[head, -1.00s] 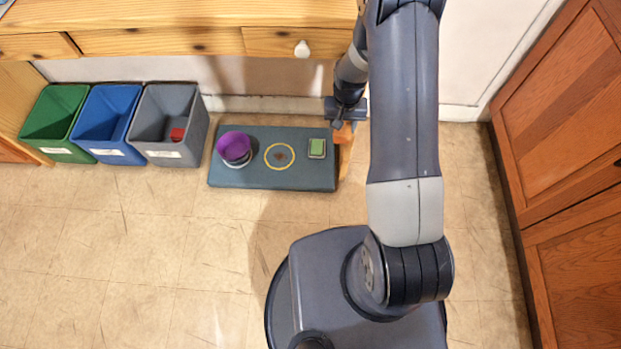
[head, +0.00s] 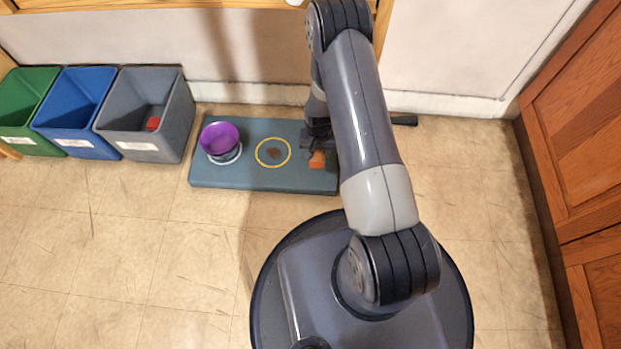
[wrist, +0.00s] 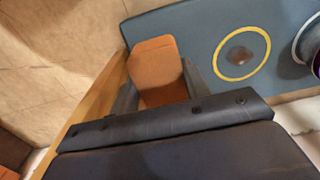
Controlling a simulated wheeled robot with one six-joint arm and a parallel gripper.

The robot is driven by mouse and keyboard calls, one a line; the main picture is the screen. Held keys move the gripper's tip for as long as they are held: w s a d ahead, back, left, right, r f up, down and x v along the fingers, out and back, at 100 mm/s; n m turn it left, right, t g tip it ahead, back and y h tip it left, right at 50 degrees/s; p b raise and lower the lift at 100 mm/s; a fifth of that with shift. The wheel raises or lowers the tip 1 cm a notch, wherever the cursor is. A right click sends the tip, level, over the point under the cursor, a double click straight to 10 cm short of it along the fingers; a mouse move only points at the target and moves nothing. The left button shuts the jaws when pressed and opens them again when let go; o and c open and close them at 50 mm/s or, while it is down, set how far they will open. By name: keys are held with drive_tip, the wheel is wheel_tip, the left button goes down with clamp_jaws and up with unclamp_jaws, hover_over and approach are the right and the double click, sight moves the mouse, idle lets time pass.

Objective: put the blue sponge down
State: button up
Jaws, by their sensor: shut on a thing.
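My gripper (head: 316,148) is shut on an orange block (head: 318,160), over the right end of the blue-grey mat (head: 235,180). In the wrist view the orange block (wrist: 155,55) sits between the dark fingers, near the mat's edge. I cannot tell whether its underside touches the mat. The held thing looks orange, and no blue sponge shows in any view. A yellow ring (head: 259,162) around a brown patch (head: 274,153) lies left of the gripper. The green sponge seen earlier at the mat's right end is hidden now, behind my arm.
A purple bowl (head: 220,138) stands on the mat's left part. Green (head: 14,125), blue (head: 62,120) and grey (head: 170,130) bins stand further left; a red item (head: 153,123) is in the grey one. Wooden cabinets (head: 580,150) line the right. The front floor is clear.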

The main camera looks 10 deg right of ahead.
sight(316, 157)
drive_tip(key=f, duration=0.1)
drive_tip(key=f+b, duration=0.1)
drive_tip(key=f, duration=0.1)
drive_tip(key=shift+w+a+f, duration=0.2)
drive_tip(key=shift+w+f, duration=0.05)
drive_tip(key=shift+w, duration=0.05)
wheel_tip(316, 157, down, 10)
drive_tip(key=b, duration=0.4)
drive_tip(key=shift+r+b, duration=0.15)
drive_tip(key=shift+b, duration=0.2)
drive_tip(key=o, duration=0.9)
wheel_tip(316, 157, up, 12)
drive_tip(key=p, duration=0.5)
